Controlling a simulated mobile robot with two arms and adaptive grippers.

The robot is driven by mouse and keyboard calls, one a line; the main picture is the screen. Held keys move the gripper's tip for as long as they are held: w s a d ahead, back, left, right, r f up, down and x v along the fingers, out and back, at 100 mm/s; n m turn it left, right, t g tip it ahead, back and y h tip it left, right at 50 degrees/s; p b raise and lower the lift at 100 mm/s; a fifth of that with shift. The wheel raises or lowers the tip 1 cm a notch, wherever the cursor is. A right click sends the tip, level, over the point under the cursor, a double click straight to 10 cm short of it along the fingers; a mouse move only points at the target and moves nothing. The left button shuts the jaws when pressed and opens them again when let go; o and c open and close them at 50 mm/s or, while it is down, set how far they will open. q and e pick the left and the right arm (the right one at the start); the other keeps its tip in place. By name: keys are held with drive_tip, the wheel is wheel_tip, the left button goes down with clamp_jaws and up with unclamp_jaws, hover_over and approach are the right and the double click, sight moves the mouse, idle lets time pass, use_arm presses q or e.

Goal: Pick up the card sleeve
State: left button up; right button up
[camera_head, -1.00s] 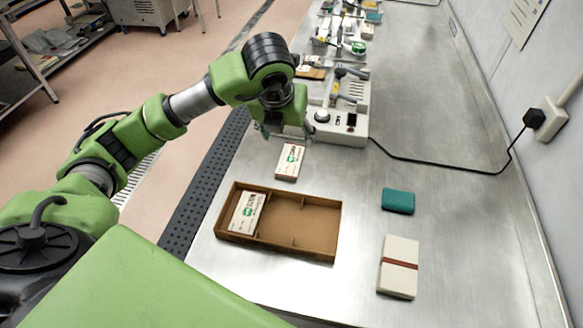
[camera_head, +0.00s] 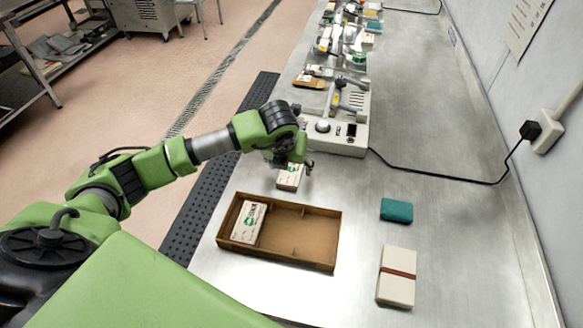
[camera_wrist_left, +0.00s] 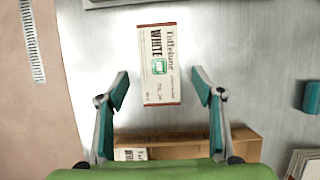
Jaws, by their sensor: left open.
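The card sleeve (camera_head: 289,178) is a flat white packet with green and dark print and a red end band, lying on the steel bench beyond the brown tray. My left gripper (camera_head: 290,165) is just above it and hides its far part in the head view. In the left wrist view the sleeve (camera_wrist_left: 160,65) lies between the lines of the two open fingers (camera_wrist_left: 160,82), with a gap on each side. Nothing is held. My right gripper is not in view.
The brown divided tray (camera_head: 325,240) holds a similar white packet (camera_head: 249,222) in its left part. A teal block (camera_head: 396,210) and a cream block with a red band (camera_head: 397,277) lie to the right. A grey machine (camera_head: 345,130) with a black cable stands behind.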

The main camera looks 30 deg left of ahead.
sight(292, 171)
use_arm(q)
drive_tip(key=shift+x, duration=1.3)
drive_tip(key=c, duration=1.2)
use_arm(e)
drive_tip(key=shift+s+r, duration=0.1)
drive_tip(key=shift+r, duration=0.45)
use_arm(q)
drive_tip(key=shift+o, duration=0.2)
drive_tip(key=shift+r, duration=0.15)
